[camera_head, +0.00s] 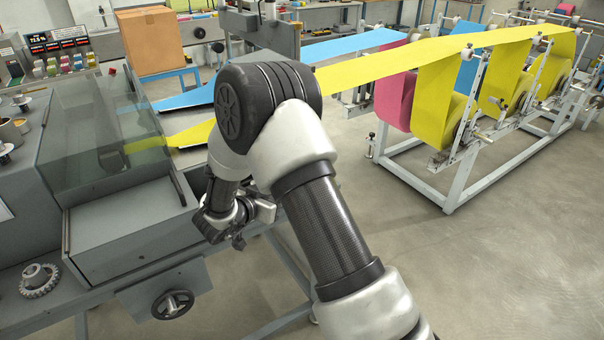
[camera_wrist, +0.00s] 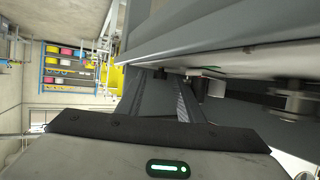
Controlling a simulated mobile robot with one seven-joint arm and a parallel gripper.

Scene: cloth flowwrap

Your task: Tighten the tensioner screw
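I cannot single out the tensioner screw in either view; my arm covers part of the machine's side in the head view. My gripper (camera_head: 238,225) is beside the right end of the grey machine (camera_head: 150,225), partly hidden by my own arm. In the wrist view its two dark fingers (camera_wrist: 168,85) reach forward with a gap between them, under a grey machine edge (camera_wrist: 215,48). Small dark parts show near the fingertips, too small to name. I see nothing held between the fingers. A round metal fitting (camera_wrist: 295,102) is at the right of the wrist view.
A black handwheel (camera_head: 172,304) is on the machine's front, with a loose gear (camera_head: 39,280) on the left ledge. A clear guard (camera_head: 105,130) stands on top. Yellow film (camera_head: 390,65) runs from the white roll stand (camera_head: 465,180). Floor at right (camera_head: 520,250) is free.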

